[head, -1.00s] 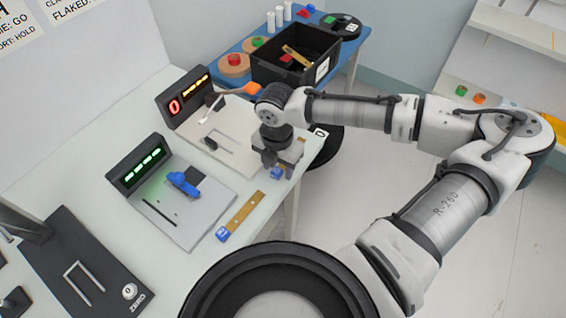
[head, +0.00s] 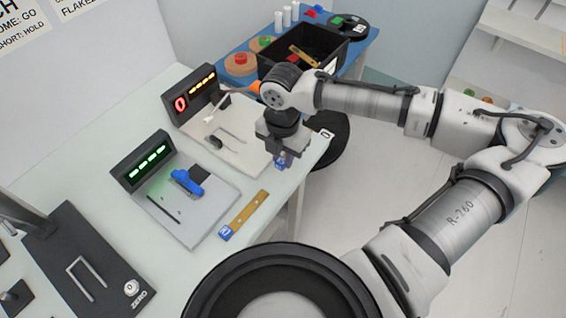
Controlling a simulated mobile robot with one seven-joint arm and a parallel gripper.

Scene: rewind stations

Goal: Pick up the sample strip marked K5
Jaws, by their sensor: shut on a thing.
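My gripper (head: 279,154) is over the right edge of the white bench, beside the rear test station. It is shut on a blue-tagged strip (head: 281,161), mostly hidden by the jaws; I cannot read its mark. Another strip, brass-coloured (head: 247,209) with a blue tag at its near end, lies flat on the bench in front of the gripper, right of the front station. The mark on that tag is too small to read for certain.
The front station (head: 190,222) has a blue lever and a green display. The rear station (head: 215,140) has a red and amber display. A black bin (head: 285,66) and reels stand on a blue table behind. A black plate marked ZERO (head: 85,265) lies at left.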

